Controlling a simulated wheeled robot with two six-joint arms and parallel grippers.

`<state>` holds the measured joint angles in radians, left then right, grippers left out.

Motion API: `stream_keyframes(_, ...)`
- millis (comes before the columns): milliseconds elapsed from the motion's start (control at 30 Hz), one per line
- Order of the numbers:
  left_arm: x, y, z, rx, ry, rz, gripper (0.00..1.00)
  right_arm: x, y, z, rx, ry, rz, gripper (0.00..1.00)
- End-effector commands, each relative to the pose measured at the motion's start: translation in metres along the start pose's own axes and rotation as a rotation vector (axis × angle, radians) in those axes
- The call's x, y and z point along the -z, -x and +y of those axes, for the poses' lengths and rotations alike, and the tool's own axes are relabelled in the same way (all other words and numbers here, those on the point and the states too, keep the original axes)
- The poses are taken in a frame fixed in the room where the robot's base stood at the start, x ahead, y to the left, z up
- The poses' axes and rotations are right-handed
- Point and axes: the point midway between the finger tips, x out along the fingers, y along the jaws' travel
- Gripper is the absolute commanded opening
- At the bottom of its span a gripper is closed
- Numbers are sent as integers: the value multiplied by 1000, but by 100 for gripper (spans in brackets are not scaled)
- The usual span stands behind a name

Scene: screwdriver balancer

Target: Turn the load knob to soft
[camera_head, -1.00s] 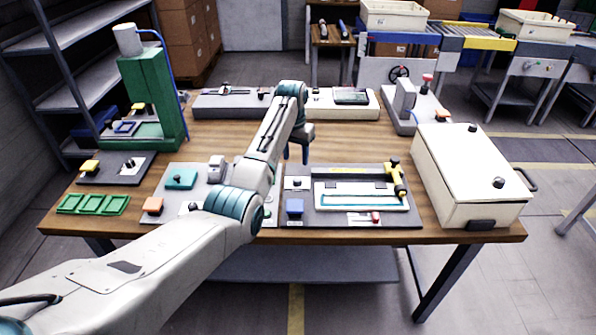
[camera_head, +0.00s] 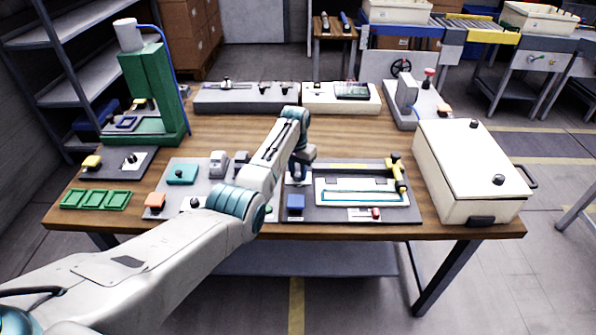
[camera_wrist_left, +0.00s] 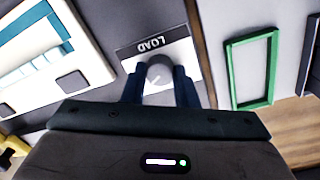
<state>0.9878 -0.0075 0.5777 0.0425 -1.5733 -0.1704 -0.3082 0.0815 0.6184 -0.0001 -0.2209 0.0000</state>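The load knob (camera_wrist_left: 160,72) is a round dark grey knob on a white label (camera_wrist_left: 155,48) reading LOAD, seen in the left wrist view. A short white mark shows near its lower side; its lower part is partly hidden. My left gripper (camera_wrist_left: 160,90) is open, with one dark blue finger on each side of the knob. I cannot tell whether either finger touches it. In the head view my left gripper (camera_head: 299,172) is low over the left back part of the dark grey balancer panel (camera_head: 335,217), and it hides the knob. My right gripper is not in view.
The panel also holds a blue block (camera_head: 295,203), a yellow-handled screwdriver (camera_head: 397,173) and a small red knob (camera_head: 376,212). A grey panel with a teal block (camera_head: 181,174) lies to the left. A cream box (camera_head: 470,165) stands at the right. Bare wood lies behind.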

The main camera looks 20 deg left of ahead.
Motion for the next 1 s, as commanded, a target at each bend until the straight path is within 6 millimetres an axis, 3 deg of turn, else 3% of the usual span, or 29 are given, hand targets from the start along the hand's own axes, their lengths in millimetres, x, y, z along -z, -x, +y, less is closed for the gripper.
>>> stream_keyframes(33, 0, 0, 0, 0, 0, 0, 13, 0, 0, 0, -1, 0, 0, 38)
stream_keyframes(100, 0, 0, 0, -1, 0, 0, 4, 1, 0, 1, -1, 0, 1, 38)
stream_keyframes(467, 0, 2, 0, -1, 59, 2, 4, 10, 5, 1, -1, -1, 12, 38)
stream_keyframes(1000, 0, 4, 0, -1, 497, 23, 4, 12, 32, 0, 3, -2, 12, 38)
